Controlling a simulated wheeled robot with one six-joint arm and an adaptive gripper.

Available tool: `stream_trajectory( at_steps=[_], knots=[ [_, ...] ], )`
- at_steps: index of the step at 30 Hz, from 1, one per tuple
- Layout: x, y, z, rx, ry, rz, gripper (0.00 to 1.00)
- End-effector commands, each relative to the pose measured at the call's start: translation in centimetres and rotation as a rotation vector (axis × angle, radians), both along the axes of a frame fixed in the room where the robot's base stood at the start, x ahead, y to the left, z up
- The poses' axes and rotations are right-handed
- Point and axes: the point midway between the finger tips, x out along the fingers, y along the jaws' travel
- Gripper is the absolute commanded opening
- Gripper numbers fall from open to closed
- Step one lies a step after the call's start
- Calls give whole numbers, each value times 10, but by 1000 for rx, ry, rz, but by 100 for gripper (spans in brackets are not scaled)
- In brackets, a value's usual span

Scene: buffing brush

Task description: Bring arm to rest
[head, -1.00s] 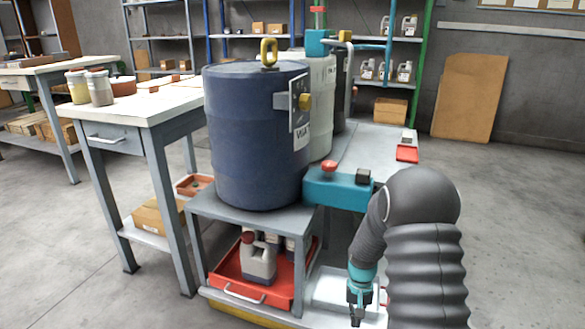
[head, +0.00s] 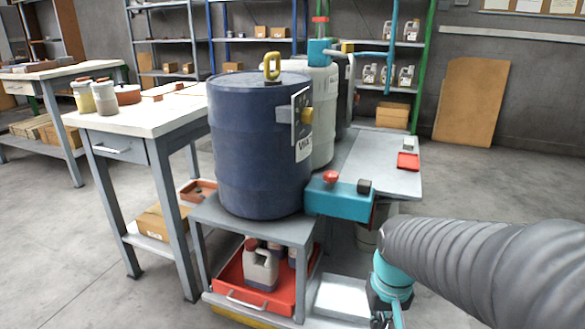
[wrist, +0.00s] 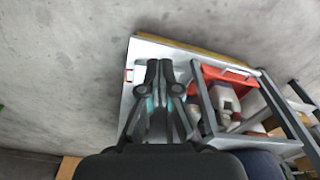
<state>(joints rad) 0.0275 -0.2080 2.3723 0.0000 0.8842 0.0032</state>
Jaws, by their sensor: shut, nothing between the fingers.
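My gripper (wrist: 158,85) is shut and empty in the wrist view, its dark fingertips together and pointing down over the grey platform (wrist: 138,52). In the head view my grey ribbed arm comes in from the right edge, and the teal wrist is at the bottom centre right. The fingertips are cut off by the bottom edge there. The gripper is right of the red tray (head: 262,284) and in front of the teal box with a red button (head: 337,195).
A blue drum (head: 258,150) stands on a grey stand, with a grey drum (head: 322,105) behind it. A white jug (head: 261,268) sits in the red tray. A workbench (head: 140,125) is at the left. Open floor (head: 480,190) lies to the right.

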Motion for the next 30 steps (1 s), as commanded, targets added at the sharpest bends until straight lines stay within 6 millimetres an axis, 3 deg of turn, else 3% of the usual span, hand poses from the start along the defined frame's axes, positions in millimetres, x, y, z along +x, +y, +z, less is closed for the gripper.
stream_trajectory(
  at_steps=[1,9,18,24,30],
  knots=[
    [-10,1,14,-1,-30,4,0],
    [-52,5,64,-4,-189,17,0],
    [-76,8,113,-7,-367,26,0],
    [-80,9,124,-6,-401,31,0],
    [-79,9,123,-6,-399,31,0]
  ],
)
